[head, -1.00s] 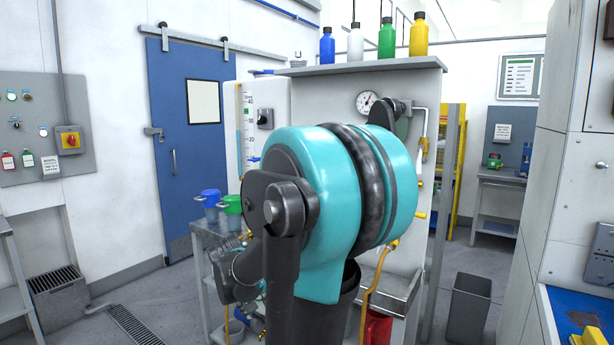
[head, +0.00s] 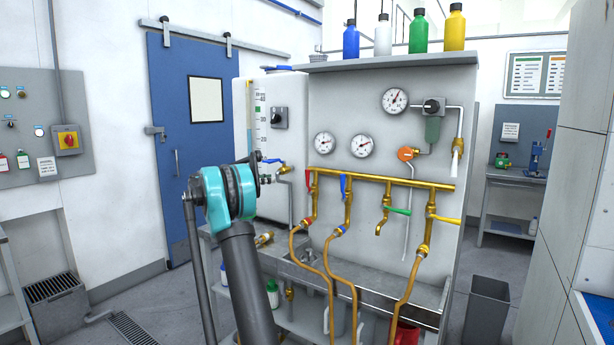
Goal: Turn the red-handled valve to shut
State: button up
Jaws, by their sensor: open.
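The red-handled valve (head: 308,181) is the leftmost on a brass manifold (head: 380,181) fixed to the pale panel. Its red lever looks upright, roughly in line with its vertical brass pipe. A tan hose runs down from that pipe. My arm's teal joint stands to the left of the valve and apart from it in the picture. I cannot make out my gripper; the arm may hide it.
Close to the right are a blue-handled valve (head: 343,184), a green-handled valve (head: 397,210) and a yellow-handled valve (head: 447,220). Gauges (head: 362,146) sit above. A metal sink (head: 370,292) juts out below. A grey bin (head: 488,305) stands on the floor at right.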

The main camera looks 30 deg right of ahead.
aim_at(307, 174)
jog(key=s+d, duration=0.1)
jog(key=d, duration=0.4)
jog(key=s+d, duration=0.1)
jog(key=d, duration=0.5)
jog(key=s+d, duration=0.1)
jog(key=d, duration=0.5)
jog(key=shift+s+d+r, duration=0.1)
jog(key=shift+d+r, duration=0.05)
jog(key=shift+r, duration=0.05)
grip_shut()
